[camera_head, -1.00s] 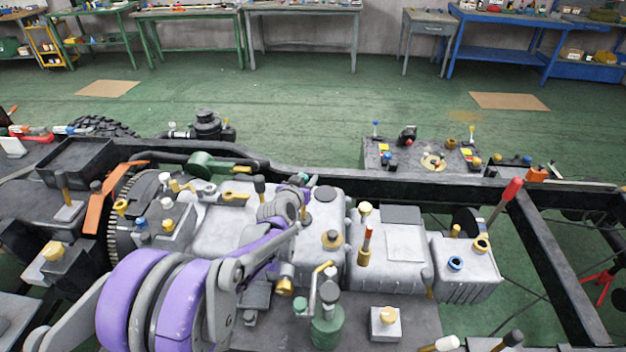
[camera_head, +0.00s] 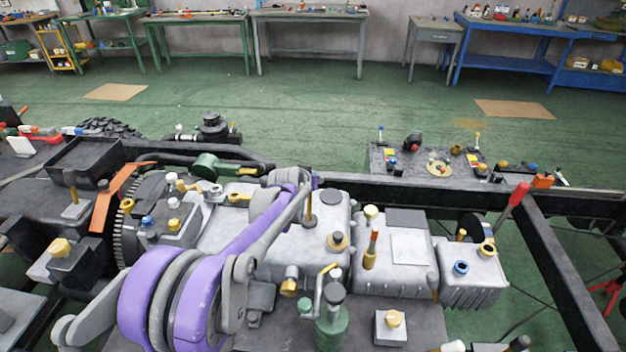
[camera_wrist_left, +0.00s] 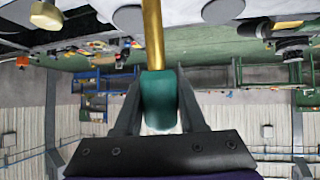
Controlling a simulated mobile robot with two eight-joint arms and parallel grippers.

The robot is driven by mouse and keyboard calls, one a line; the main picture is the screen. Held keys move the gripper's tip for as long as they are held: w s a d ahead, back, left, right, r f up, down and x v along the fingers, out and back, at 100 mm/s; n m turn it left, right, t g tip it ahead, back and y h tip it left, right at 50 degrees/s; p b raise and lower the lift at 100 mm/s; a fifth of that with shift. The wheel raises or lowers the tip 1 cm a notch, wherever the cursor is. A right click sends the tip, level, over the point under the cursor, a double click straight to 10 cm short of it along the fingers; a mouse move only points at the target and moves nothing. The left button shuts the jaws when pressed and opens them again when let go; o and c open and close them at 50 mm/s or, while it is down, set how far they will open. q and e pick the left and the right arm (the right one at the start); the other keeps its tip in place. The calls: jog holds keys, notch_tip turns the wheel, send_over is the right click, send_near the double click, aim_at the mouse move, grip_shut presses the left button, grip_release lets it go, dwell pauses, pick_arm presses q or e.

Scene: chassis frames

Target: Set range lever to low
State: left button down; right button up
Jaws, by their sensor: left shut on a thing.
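In the left wrist view, a lever has a teal knob (camera_wrist_left: 159,98) on a brass rod (camera_wrist_left: 153,35). My left gripper (camera_wrist_left: 160,104) is shut on this knob, with a finger on each side. In the head view, my purple left arm (camera_head: 255,228) reaches over the grey gearbox housing (camera_head: 395,262), and its wrist hides the fingers and the held lever. No label shows, so I cannot tell the lever's range position. My right gripper is not in view.
A green canister (camera_head: 331,328) stands in front of the housing. A black chassis rail (camera_head: 420,190) runs behind. Open green floor lies beyond.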

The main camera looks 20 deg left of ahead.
pick_arm(q)
jog(key=shift+r, duration=0.15)
jog(key=c, duration=0.8)
grip_release()
jog(key=shift+w, duration=0.1)
jog(key=o, duration=0.3)
jog(key=v, duration=1)
jog(key=shift+s+r, duration=0.15)
jog(key=shift+s, duration=0.2)
